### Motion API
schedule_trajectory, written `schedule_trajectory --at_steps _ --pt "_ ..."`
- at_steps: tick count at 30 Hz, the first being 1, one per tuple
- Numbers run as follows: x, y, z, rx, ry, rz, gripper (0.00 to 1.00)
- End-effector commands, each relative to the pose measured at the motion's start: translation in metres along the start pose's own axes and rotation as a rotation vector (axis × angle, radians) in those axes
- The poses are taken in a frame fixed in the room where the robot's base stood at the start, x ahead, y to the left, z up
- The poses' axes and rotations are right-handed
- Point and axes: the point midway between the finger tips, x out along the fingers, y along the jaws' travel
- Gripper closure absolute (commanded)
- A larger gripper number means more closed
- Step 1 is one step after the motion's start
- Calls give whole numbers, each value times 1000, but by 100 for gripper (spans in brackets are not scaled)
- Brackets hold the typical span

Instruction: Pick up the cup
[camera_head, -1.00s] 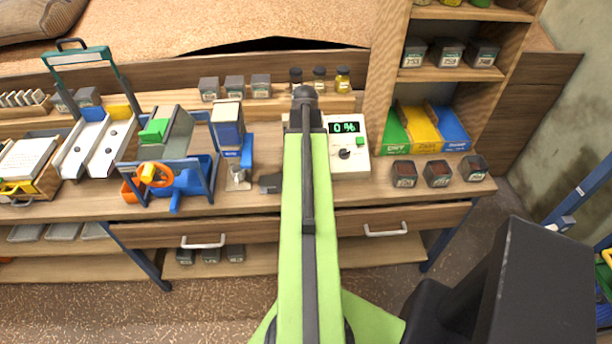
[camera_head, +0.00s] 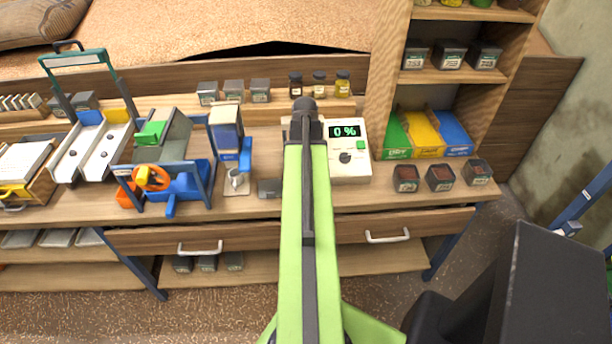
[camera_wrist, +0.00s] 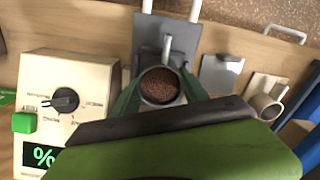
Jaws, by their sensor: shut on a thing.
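A small round grey cup (camera_wrist: 160,98) filled with brown grains is between the two dark green fingers of my gripper (camera_wrist: 160,86) in the wrist view. The fingers press on it from both sides. A grey plate with two pale upright bars (camera_wrist: 145,35) is just beyond the cup; I cannot tell whether they touch. A second, pale cup (camera_wrist: 264,106) stands apart, and it also shows on the bench under the blue dispenser in the head view (camera_head: 236,180). In the head view my arm hides the gripper and the held cup.
A white meter (camera_head: 348,158) reading 0 % stands right of my arm. A flat grey metal piece (camera_wrist: 221,74) lies between the two cups. The blue-framed crank machine (camera_head: 165,175) is on the left. Dark grain boxes (camera_head: 440,178) line the bench's right end.

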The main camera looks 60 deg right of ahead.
Motion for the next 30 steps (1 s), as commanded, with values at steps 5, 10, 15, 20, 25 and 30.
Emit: schedule_trajectory --at_steps 5,10,15,20,25,30 --pt "0 0 0 0 0 0 95" --pt "-8 0 0 0 0 0 95" --pt "-31 0 0 0 0 0 95" --pt "-55 6 11 3 0 0 95" --pt "-80 30 44 4 0 0 95" --pt "-101 53 74 3 0 0 95"
